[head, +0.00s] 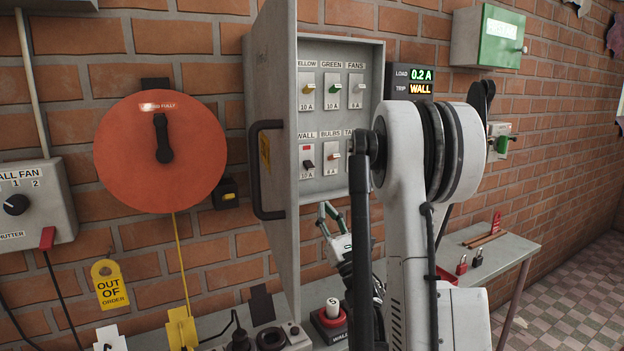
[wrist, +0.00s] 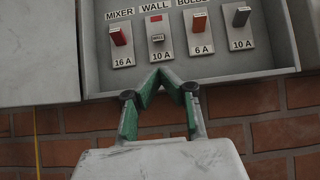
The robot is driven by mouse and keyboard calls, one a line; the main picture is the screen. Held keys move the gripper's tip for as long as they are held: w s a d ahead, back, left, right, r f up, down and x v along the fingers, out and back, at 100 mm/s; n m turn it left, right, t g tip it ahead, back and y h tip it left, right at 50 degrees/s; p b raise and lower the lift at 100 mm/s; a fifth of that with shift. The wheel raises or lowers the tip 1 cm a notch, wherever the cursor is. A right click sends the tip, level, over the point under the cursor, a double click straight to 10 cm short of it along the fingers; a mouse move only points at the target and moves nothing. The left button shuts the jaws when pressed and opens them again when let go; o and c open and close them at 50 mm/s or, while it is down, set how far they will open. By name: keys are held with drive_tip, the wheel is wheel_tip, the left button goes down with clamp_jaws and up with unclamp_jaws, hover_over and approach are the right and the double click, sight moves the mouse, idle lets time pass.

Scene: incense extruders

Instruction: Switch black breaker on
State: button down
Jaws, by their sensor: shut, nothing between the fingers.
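The black breaker (head: 308,164) is in the lower row of the open breaker box, under the WALL label. Its black toggle sits low, with a red patch above it. In the wrist view, the WALL breaker (wrist: 157,39) is second from the left, and its toggle faces the camera. My gripper (head: 327,209) is below the lower row in the head view. In the wrist view, the green fingers of my gripper (wrist: 173,74) meet at the tips, empty, just below the WALL breaker and apart from it.
The grey box door (head: 271,130) stands open on the left with a black handle. A red mixer lever (wrist: 120,34) and bulbs toggle (wrist: 199,21) flank the WALL breaker. The display (head: 412,83) reads 0.2 A, trip WALL. A bench (head: 503,246) stands below.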

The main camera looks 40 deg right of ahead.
sight(309, 165)
drive_tip(key=p+x, duration=0.1)
drive_tip(key=x, duration=0.9)
drive_tip(key=shift+d, duration=0.1)
drive_tip(key=shift+w, duration=0.1)
